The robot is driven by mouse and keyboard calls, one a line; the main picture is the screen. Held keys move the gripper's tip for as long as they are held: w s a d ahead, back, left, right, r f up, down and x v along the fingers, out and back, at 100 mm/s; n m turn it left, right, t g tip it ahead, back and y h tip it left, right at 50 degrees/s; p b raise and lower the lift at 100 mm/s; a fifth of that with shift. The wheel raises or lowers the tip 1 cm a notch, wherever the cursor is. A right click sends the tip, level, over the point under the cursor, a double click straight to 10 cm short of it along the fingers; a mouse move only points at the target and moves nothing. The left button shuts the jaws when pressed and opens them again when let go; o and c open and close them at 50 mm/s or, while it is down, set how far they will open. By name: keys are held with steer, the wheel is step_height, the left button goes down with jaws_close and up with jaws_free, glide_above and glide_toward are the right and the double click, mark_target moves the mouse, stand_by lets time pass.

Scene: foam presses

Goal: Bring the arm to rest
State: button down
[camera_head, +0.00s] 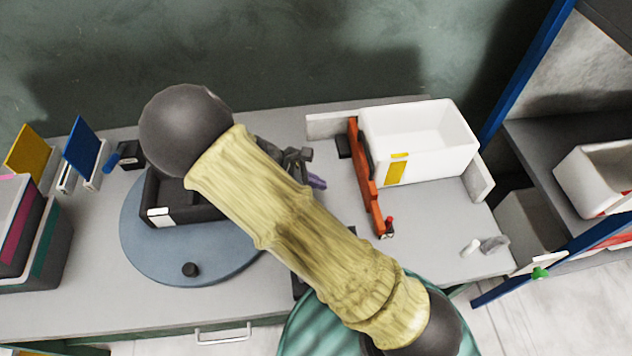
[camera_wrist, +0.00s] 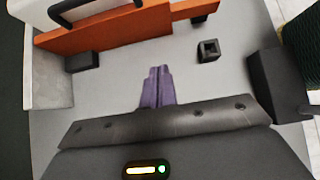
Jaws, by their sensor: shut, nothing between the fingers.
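My gripper (camera_head: 317,182) shows only in part in the head view, behind my cream-sleeved arm, above the grey worktop (camera_head: 450,235). In the wrist view my gripper (camera_wrist: 160,72) has its two purple fingers together, shut and empty, over bare grey worktop. An orange bar (camera_wrist: 110,32) with a black handle lies beyond the fingertips, apart from them. The bar also shows in the head view (camera_head: 364,165), to the right of my gripper. My arm hides the middle of the worktop.
A white bin (camera_head: 425,165) with a yellow label stands behind the bar. A blue round plate (camera_head: 140,250) carries a black open box (camera_head: 190,212) at left. A small black square piece (camera_wrist: 208,50) and a dark block (camera_wrist: 278,85) are right of the fingers. Shelving stands at far right.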

stand_by(0.6)
steer(key=s+d+r+m+t+y, duration=0.1)
steer(key=s+d+r+m+y, duration=0.3)
steer(key=m, duration=0.5)
steer(key=s+d+r+m+t+y, duration=0.1)
steer(key=s+d+r+m+y, duration=0.4)
steer(key=r+m, duration=0.4)
steer(key=shift+d+m, duration=0.4)
steer(key=shift+d, duration=0.5)
